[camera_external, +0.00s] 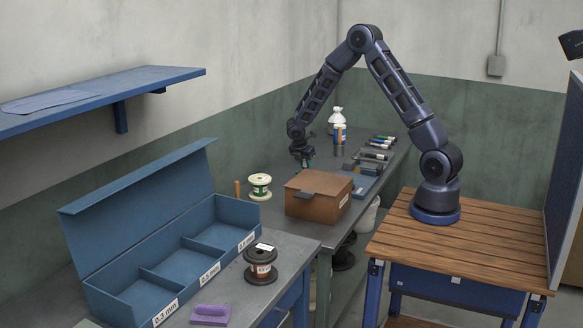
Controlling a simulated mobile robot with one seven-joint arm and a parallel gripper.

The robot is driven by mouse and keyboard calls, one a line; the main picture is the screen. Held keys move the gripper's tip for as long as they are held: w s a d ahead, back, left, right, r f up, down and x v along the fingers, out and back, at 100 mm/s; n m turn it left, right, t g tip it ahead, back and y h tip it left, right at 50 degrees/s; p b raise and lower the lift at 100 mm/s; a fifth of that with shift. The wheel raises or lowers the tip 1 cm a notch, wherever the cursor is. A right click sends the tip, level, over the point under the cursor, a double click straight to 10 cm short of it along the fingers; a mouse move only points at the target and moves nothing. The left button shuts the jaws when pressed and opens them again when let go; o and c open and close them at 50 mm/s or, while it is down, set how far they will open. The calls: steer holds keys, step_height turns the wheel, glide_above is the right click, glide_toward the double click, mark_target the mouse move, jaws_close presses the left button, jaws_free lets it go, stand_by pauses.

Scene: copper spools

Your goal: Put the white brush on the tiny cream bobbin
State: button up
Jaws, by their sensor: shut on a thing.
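My gripper (301,160) hangs above the far grey bench, behind the brown box. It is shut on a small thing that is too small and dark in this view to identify. The cream bobbin (260,183), with green on its body, stands upright on the bench to the left of the box. My gripper is behind it, to its right and higher, apart from it. I cannot clearly make out the white brush.
The brown box (310,205) stands between my gripper and the near bench. A blue compartment case (167,262) with a raised lid fills the left. A purple brush or block (210,314) lies in front. Bottles (336,120) and several markers (377,150) are at the back.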

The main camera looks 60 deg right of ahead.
steer(key=shift+f, duration=1.75)
steer(key=shift+f, duration=0.15)
steer(key=o, duration=1)
steer(key=s+v, duration=0.1)
steer(key=v, duration=1.1)
step_height(320, 180, up, 12)
steer(key=m+t, duration=0.1)
steer(key=m, duration=0.3)
glide_above(304, 167)
steer(key=s+a, duration=0.6)
steer(key=s+a+r+m+t+y, duration=0.1)
steer(key=s+a+r+m, duration=0.3)
steer(key=s+r, duration=0.55)
steer(key=s+a+r+m+t+y, duration=0.2)
steer(key=s+a+r+m, duration=0.3)
steer(key=s, duration=0.7)
steer(key=s+m, duration=0.1)
steer(key=s, duration=0.3)
steer(key=s+a+r+m+t+y, duration=0.1)
steer(key=s, duration=0.3)
steer(key=s+m, duration=0.1)
steer(key=s, duration=0.2)
steer(key=shift+s+a+r+y, duration=0.3)
steer(key=shift+s+a+r, duration=0.05)
steer(key=shift+s+r, duration=0.05)
